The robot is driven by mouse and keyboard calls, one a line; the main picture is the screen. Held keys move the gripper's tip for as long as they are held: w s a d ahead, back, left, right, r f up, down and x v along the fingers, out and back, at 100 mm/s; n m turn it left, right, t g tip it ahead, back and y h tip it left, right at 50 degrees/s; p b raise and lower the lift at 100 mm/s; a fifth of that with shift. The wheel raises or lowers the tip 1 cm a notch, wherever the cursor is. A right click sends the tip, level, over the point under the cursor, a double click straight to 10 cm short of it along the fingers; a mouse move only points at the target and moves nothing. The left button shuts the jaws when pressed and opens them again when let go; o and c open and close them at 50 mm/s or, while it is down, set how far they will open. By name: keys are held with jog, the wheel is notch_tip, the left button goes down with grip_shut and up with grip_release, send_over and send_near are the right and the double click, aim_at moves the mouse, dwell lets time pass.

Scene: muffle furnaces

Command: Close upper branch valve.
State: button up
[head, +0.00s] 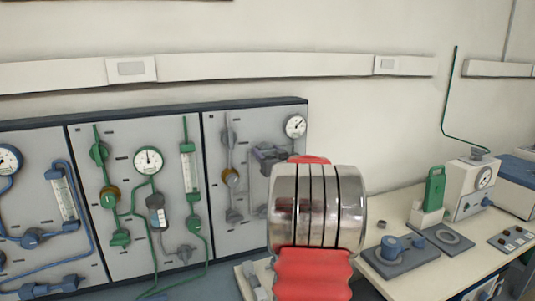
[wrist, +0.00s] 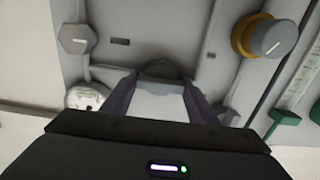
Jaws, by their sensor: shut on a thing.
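The upper branch valve is a dark grey fitting (wrist: 159,69) on the grey right-hand panel (head: 219,135). In the wrist view it sits between the tips of my gripper (wrist: 160,79), whose two dark fingers are shut on it. In the head view my gripper (head: 268,156) is at the upper right part of this panel, below and left of a round gauge (head: 295,126). My arm's red and metal links hide the lower right part of the panel. The valve's handle angle cannot be made out.
A brass-ringed grey knob (wrist: 265,38) and a grey hexagonal knob (wrist: 77,38) flank the fitting. The middle panel carries green pipes and a gauge (head: 148,160). A bench (head: 408,277) at right holds a blue-topped device (head: 393,248) and a green-handled item (head: 434,190).

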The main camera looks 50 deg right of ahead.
jog(key=shift+n, duration=0.4)
jog(key=n, duration=0.4)
jog(key=shift+w+a, duration=0.1)
jog(key=shift+a, duration=0.05)
jog(key=n, duration=0.4)
jog(key=shift+f+n, duration=0.15)
jog(key=shift+n, duration=0.25)
jog(key=n, duration=0.4)
jog(key=shift+w+a+f, duration=0.1)
jog(key=shift+f+n, duration=0.15)
jog(key=shift+n, duration=2.15)
jog(key=o, duration=1)
jog(key=shift+o, duration=0.2)
